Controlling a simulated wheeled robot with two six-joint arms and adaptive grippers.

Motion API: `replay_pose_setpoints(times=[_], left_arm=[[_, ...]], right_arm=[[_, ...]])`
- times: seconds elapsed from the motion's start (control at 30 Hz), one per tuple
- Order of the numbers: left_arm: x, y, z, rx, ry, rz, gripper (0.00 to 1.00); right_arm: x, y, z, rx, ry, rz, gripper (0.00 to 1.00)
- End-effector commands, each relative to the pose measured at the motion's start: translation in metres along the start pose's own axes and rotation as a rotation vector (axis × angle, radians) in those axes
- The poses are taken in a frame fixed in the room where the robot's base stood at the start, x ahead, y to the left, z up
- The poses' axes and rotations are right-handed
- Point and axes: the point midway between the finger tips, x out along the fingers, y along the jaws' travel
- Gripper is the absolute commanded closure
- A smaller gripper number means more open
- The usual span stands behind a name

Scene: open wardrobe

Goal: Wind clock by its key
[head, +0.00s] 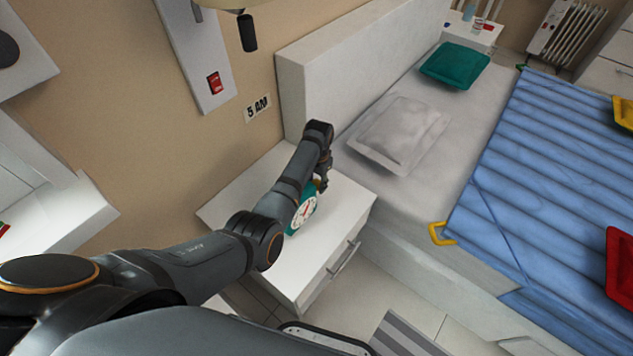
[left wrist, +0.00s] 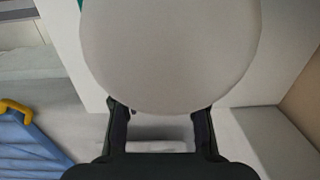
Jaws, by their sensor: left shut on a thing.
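A teal clock (head: 302,213) with a white face stands on the white nightstand (head: 245,205) beside the bed. My left gripper (head: 321,183) is at the clock's upper rear side, partly hidden by its own wrist. In the left wrist view, a large plain pale disc (left wrist: 170,50), perhaps the clock's back, fills the upper middle. The left fingers (left wrist: 160,112) reach its lower edge, a gap showing between them. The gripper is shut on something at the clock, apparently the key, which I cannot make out. My right gripper is not in view.
The bed with a white pillow (head: 398,132) and blue blanket (head: 560,170) lies right of the nightstand. The headboard (head: 345,65) rises behind. The nightstand top around the clock looks clear.

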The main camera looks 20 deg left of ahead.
Motion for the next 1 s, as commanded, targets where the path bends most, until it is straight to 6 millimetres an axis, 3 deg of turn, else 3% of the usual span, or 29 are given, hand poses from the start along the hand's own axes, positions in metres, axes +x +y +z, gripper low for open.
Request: replay_pose_setpoints(times=[0.27,0.7,1.0], left_arm=[[0.000,-0.005,0.000,-0.002,0.000,0.176,0.95],[0.006,-0.009,-0.001,-0.001,0.003,0.471,0.95],[0.004,-0.009,-0.001,0.001,0.002,0.561,0.95]], right_arm=[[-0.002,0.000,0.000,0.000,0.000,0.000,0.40],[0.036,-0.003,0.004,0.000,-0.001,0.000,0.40],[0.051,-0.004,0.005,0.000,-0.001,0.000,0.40]])
